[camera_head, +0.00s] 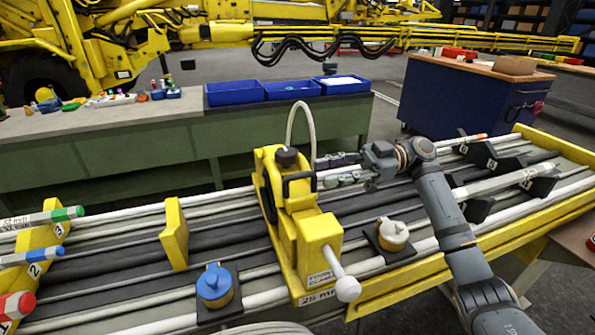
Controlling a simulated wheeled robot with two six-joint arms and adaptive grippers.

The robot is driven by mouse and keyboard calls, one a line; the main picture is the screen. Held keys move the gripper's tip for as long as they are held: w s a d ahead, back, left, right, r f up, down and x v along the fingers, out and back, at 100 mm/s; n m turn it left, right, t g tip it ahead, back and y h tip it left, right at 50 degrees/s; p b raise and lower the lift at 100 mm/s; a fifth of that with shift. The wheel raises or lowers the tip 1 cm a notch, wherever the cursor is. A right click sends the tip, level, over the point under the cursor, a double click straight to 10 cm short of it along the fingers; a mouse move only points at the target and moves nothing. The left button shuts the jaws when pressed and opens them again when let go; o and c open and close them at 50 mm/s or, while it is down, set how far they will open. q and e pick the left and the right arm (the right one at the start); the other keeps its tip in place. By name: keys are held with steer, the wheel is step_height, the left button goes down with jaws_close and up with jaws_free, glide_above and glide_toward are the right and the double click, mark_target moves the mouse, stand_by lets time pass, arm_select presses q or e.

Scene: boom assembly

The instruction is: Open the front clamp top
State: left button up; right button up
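A yellow clamp (309,240) stands near the middle of the rail table. Its upper part has a black knob (287,157) and a black handle (300,178), and a pale hose rises behind it. The top looks closed down on the body. A white-ended lever (346,287) sticks out at its front. My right gripper (321,173) reaches in from the right, its two fingers apart and pointing left at the handle. Nothing shows between the fingers. Whether a fingertip touches the handle I cannot tell. My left gripper is not in view.
A blue-capped fitting (214,286) and a white-capped fitting (393,234) sit on dark plates beside the clamp. A yellow block (174,234) stands to the left. Numbered tubes lie far left. Black holders (541,184) stand at right. Blue bins (234,93) sit on the back bench.

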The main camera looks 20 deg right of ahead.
mark_target(313, 172)
steer(key=a+p, duration=0.1)
steer(key=a, duration=0.3)
steer(key=shift+w, duration=0.2)
steer(key=a, duration=0.3)
steer(key=shift+s+p, duration=0.2)
steer(key=shift+p, duration=0.15)
steer(key=shift+w+a+f, duration=0.1)
steer(key=shift+a, duration=0.05)
steer(key=shift+c, duration=0.6)
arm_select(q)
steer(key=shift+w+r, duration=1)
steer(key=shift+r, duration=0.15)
arm_select(e)
jaws_close()
